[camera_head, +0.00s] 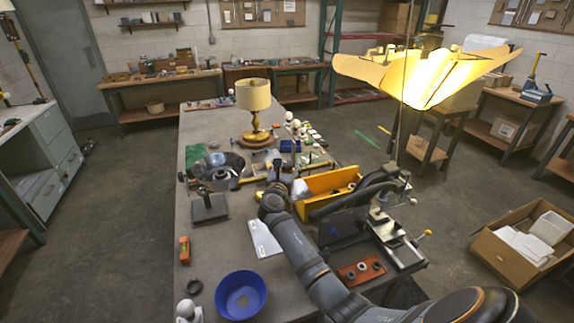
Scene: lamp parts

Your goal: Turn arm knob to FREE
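A lamp with a lit, petal-shaped yellow shade (425,75) stands at the table's right edge on a metal fixture (392,232). A lever with a small yellow ball (427,233) sticks out at the fixture's right side. I cannot tell which part is the arm knob, and no FREE marking is readable. My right arm reaches in from the bottom right. My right gripper (277,187) is beyond its dark wrist, left of the yellow bin and apart from the fixture. Its fingers are mostly hidden, so their opening is unclear. My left gripper is not in view.
A yellow bin (314,184), a black stand (209,208), a white sheet (264,239), a blue bowl (240,296) and a red plate with rings (348,274) crowd the grey table. A small lamp (254,97) stands farther back. Table between sheet and stand is clear.

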